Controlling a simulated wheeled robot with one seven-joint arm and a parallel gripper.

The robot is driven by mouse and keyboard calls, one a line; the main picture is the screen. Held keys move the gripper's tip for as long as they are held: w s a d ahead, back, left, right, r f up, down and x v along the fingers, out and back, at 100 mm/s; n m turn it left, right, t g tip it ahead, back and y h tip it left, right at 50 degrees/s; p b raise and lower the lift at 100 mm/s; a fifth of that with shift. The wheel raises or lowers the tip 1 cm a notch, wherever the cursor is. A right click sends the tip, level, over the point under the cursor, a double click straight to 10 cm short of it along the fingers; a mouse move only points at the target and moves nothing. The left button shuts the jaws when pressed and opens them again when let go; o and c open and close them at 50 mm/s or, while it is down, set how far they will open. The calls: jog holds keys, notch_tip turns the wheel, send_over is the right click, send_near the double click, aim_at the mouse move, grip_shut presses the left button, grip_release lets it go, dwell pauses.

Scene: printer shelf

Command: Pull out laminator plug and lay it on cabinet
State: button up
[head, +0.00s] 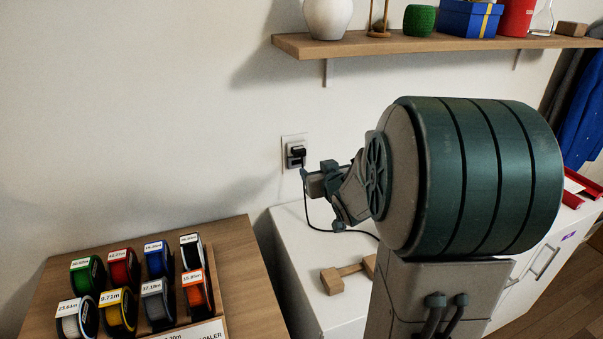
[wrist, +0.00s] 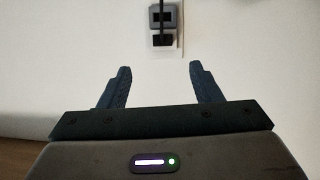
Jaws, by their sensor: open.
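The black laminator plug (head: 297,151) sits in a wall outlet (head: 285,142) above the white cabinet (head: 292,222). Its black cord (head: 308,207) hangs down and runs across the cabinet top, then passes behind my arm. In the wrist view the plug (wrist: 163,14) and the outlet plate (wrist: 179,40) are at the top edge, beyond the fingers. My gripper (head: 306,175) is close to the wall, a little below and right of the plug. In the wrist view my gripper (wrist: 159,68) has its fingers spread with nothing between them.
A wooden block piece (head: 345,277) lies on the cabinet. A wooden rack of labelled spools (head: 120,310) stands on a table at lower left. A shelf (head: 420,45) with a vase and other items hangs above. My arm hides much of the cabinet.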

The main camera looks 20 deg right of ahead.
aim_at(301, 153)
jog(key=shift+t+y, duration=0.6)
jog(key=shift+t, duration=0.2)
jog(key=w+f, duration=0.1)
jog(key=w, duration=0.4)
jog(key=w+f, duration=0.1)
jog(key=w, duration=0.4)
jog(key=w+f, duration=0.1)
jog(key=w, duration=0.4)
jog(key=shift+w+d+f+p, duration=0.1)
jog(key=shift+d+p, duration=0.3)
jog(key=c, duration=1.3)
jog(key=shift+o, duration=0.2)
jog(key=shift+s+b, duration=0.8)
jog(key=shift+s, duration=1.1)
